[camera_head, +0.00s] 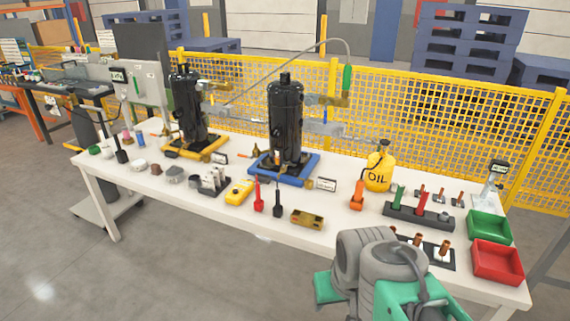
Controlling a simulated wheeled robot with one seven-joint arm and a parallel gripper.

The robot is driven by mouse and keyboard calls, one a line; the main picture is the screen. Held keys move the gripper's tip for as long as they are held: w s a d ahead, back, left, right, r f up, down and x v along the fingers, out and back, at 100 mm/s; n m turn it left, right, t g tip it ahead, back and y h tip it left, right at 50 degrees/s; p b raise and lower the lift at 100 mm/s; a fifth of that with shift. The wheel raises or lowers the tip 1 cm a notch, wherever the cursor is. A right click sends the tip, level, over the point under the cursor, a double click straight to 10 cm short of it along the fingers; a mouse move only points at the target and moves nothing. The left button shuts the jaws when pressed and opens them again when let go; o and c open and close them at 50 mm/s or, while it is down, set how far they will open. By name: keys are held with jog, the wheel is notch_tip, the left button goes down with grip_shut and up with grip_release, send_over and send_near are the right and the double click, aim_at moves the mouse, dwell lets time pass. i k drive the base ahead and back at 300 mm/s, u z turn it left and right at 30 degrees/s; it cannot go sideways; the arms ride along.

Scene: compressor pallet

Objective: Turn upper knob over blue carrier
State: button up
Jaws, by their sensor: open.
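The blue carrier (262,172) lies on the white table, with a tall black cylinder (286,125) upright on it. Beside the cylinder's upper right, above the carrier, is a brass fitting (328,101), which looks like the upper knob; its exact shape is too small to tell. A lower grey fitting (325,129) sits beneath it. A green handle (347,78) hangs on a thin hose just above the brass fitting. My grey and green arm shows at the bottom right, in front of the table and well apart from the fittings. My gripper's fingertips are not visible.
A second black cylinder (187,108) stands on a yellow carrier (207,148) to the left. A yellow oil can (379,171) stands right of the blue carrier. Several tools lie along the table front. Red (497,262) and green bins (489,226) sit right. A yellow mesh fence (430,120) stands behind.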

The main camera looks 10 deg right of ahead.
aim_at(308, 102)
jog(key=u, duration=0.25)
jog(key=i, duration=0.35)
jog(key=u, duration=1)
jog(key=i, duration=0.8)
jog(key=u, duration=0.5)
jog(key=i, duration=0.85)
jog(key=z, duration=0.95)
jog(key=i, duration=0.85)
jog(key=z, duration=0.8)
